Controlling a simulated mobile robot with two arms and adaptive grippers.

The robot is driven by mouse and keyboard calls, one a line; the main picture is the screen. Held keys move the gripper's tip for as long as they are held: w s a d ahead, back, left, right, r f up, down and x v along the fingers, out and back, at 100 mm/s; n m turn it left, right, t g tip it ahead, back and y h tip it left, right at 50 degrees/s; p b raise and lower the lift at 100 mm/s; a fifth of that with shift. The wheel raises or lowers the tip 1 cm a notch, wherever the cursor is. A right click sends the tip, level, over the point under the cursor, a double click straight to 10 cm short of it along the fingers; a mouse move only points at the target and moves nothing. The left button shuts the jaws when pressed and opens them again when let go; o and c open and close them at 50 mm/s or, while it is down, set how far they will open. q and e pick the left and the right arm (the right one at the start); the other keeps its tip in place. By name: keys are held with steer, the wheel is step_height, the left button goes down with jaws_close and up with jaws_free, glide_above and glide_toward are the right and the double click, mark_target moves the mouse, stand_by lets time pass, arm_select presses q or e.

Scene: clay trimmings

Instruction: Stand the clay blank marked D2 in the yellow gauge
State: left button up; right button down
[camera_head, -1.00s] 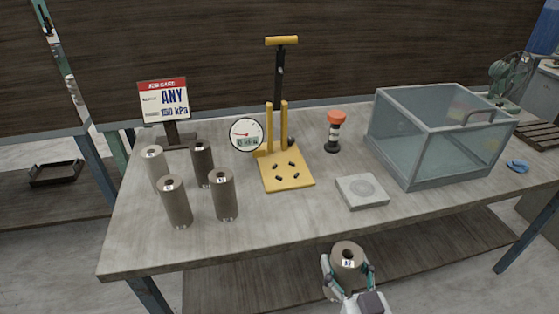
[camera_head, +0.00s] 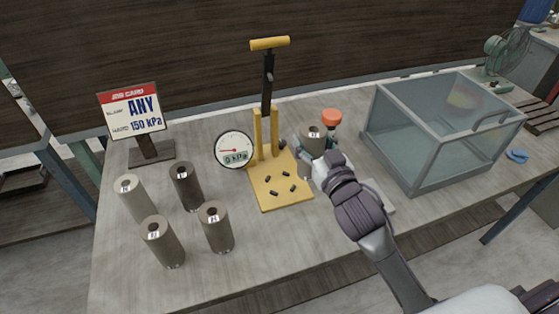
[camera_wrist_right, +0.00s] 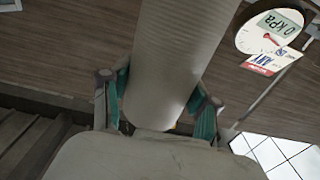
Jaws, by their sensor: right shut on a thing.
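The yellow gauge (camera_head: 281,197) stands on the table, with two yellow posts, a dark lever with a yellow handle, and a flat plate with several dark pegs. Its dial (camera_head: 235,150) reads 0 kPa. My right gripper (camera_head: 311,153) is shut on a grey-brown clay blank (camera_head: 313,134), a cylinder with a hole in its top. The blank is upright, just right of the plate and apart from the posts. Its mark is not readable now. In the right wrist view the blank (camera_wrist_right: 172,50) sits between both teal-padded fingers. My left gripper is not in view.
Several other clay blanks (camera_head: 215,228) stand upright at the table's left. A job card (camera_head: 133,112) reads ANY and 150 kPa. An orange-topped post (camera_head: 332,117) is behind the held blank. A grey square slab (camera_head: 379,196) and a clear bin (camera_head: 420,165) are to the right.

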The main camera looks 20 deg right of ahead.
steer(key=w+a+f, duration=0.5)
steer(key=f, duration=0.3)
steer(key=shift+w+a+f, duration=0.25)
steer(key=shift+a, duration=0.15)
steer(key=shift+f, duration=0.1)
steer(key=shift+c, duration=1.4)
jaws_free()
steer(key=shift+f, duration=0.1)
steer(key=shift+s, duration=0.15)
